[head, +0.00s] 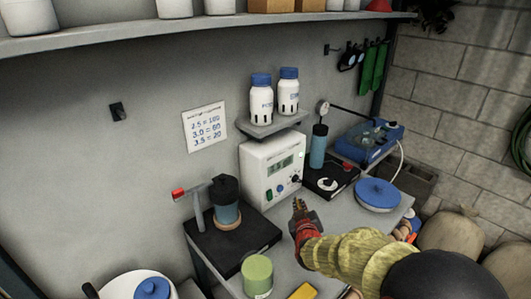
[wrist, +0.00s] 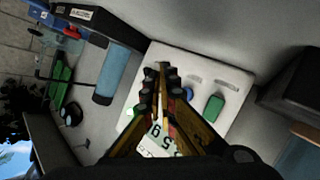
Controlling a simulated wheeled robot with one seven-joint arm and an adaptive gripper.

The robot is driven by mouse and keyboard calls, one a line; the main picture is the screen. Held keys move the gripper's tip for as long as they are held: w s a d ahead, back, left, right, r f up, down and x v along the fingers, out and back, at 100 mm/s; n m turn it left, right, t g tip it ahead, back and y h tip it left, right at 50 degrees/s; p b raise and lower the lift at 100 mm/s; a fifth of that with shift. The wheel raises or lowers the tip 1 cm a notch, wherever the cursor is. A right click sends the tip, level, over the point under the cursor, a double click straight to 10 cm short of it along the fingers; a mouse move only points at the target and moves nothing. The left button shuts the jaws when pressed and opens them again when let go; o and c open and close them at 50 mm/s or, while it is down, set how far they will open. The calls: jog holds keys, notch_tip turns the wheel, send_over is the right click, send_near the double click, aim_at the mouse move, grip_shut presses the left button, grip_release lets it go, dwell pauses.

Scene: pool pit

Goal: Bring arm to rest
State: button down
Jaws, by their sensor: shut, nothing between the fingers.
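My gripper (head: 300,205) is in front of the lower part of a white control box (head: 272,168) that stands on the bench. The box has a small display, a green button, a blue knob and other knobs. In the wrist view my gripper (wrist: 165,72) shows its fingers meeting at the tips, with nothing between them. My arm reaches in from the lower right in the head view. I cannot tell whether the fingertips touch the box.
Two white bottles with blue lids (head: 274,92) stand on a small ledge above the box. A dark cup on a black base (head: 226,202) is at left, a green canister (head: 257,275) in front. A blue-lidded dish (head: 378,195) and a blue cylinder (head: 318,148) are at right.

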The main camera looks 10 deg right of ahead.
jog(key=s+a+r+g+y, duration=0.2)
jog(key=s+r, duration=0.4)
jog(key=r, duration=0.2)
jog(key=s+r+m+g+p, duration=0.1)
jog(key=s+r+m+g, duration=0.1)
jog(key=s, duration=1.4)
jog(key=s+d+r+m+g+p, duration=0.1)
jog(key=s+r+g, duration=0.3)
jog(key=s, duration=1.2)
jog(key=shift+s+m+g, duration=0.35)
jog(key=shift+m+g, duration=0.05)
jog(key=shift+m, duration=0.1)
